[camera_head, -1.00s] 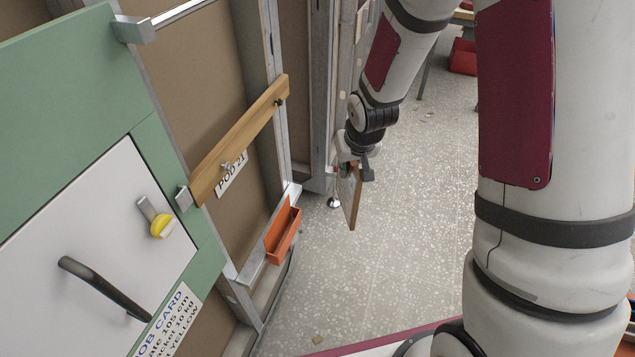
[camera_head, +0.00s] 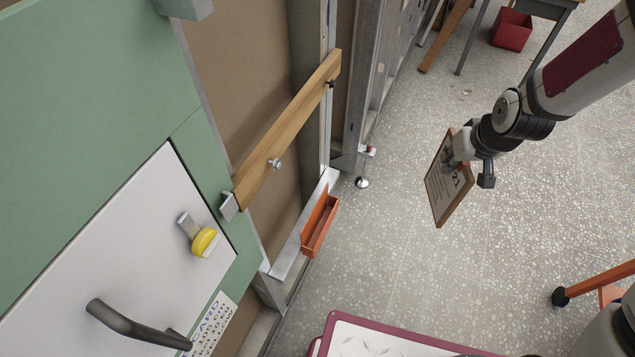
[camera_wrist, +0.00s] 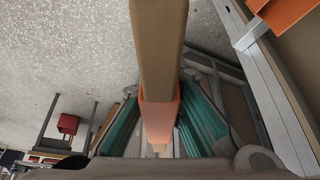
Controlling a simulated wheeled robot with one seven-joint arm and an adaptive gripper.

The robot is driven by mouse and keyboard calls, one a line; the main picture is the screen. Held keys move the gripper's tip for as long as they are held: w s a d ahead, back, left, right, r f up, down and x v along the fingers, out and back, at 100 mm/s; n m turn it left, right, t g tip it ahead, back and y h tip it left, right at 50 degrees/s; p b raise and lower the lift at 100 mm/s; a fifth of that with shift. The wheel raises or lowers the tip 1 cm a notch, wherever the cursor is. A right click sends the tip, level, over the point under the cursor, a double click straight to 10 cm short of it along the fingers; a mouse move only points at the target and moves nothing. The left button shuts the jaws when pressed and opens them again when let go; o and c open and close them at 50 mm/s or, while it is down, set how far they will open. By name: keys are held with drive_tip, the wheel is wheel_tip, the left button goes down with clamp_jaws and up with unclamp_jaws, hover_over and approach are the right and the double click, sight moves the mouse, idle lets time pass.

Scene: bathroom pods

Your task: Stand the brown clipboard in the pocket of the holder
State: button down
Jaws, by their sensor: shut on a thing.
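The brown clipboard (camera_head: 447,196) hangs from my gripper (camera_head: 464,153) in the head view, tilted, with a printed face showing. My gripper is shut on its upper part and holds it in the air above the speckled floor. In the wrist view the clipboard's brown edge (camera_wrist: 160,50) runs down between the two green finger pads of my gripper (camera_wrist: 160,130). The orange holder (camera_head: 320,228), with a narrow open pocket, is on the wall frame, left of and apart from the clipboard. An orange piece, likely the holder, shows at the wrist view's top right (camera_wrist: 287,12).
A wooden bar (camera_head: 290,130) crosses the wall frame above the holder. A green panel with a white door (camera_head: 120,260) and dark handle stands at left. A maroon-rimmed white surface (camera_head: 370,340) is at the bottom. Open floor lies between holder and clipboard.

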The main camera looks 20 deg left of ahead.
drive_tip(key=s+a+f+n+g+b, duration=0.2)
drive_tip(key=s+a+n+g+b, duration=0.1)
drive_tip(key=a+n, duration=0.6)
drive_tip(key=s+a+f+n+g+b, duration=0.2)
drive_tip(key=a+n+b, duration=0.3)
drive_tip(key=a+n, duration=0.4)
drive_tip(key=s+a+f+n+g+b, duration=0.3)
drive_tip(key=a+n, duration=0.6)
drive_tip(key=n, duration=0.4)
drive_tip(key=shift+s+a+f+g+h+b, duration=0.3)
drive_tip(key=shift+s+a+f+b, duration=0.15)
drive_tip(key=shift+s+f, duration=0.25)
wheel_tip(320, 180, down, 6)
drive_tip(key=b, duration=0.3)
drive_tip(key=shift+f+b, duration=0.2)
drive_tip(key=shift+b, duration=0.15)
